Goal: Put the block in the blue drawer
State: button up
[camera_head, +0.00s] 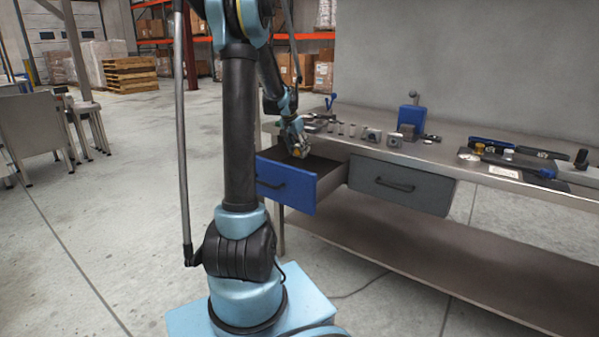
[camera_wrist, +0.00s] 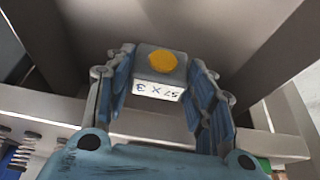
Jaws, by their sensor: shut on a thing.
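The blue drawer (camera_head: 289,186) is pulled open at the left end of the steel bench. In the wrist view its grey interior (camera_wrist: 215,30) lies around and beyond the block. The block (camera_wrist: 160,70) is grey with a yellow round spot on top and a white label with handwriting on one side. My gripper (camera_wrist: 160,82) is shut on the block, one finger on each side. In the head view my gripper (camera_head: 298,150) is over the open drawer. I cannot tell whether the block touches the drawer floor.
A closed grey drawer (camera_head: 398,186) is right of the blue one. The bench top (camera_head: 470,140) carries small metal parts, a blue press-like tool (camera_head: 411,117) and a gauge (camera_head: 469,155). Chairs (camera_head: 35,127) stand far left.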

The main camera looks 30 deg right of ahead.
aim_at(297, 153)
notch_tip(297, 153, down, 4)
jog(key=shift+w+f, duration=0.1)
jog(key=shift+f, duration=2.6)
jog(key=o, duration=1.3)
jog(key=shift+f, duration=0.1)
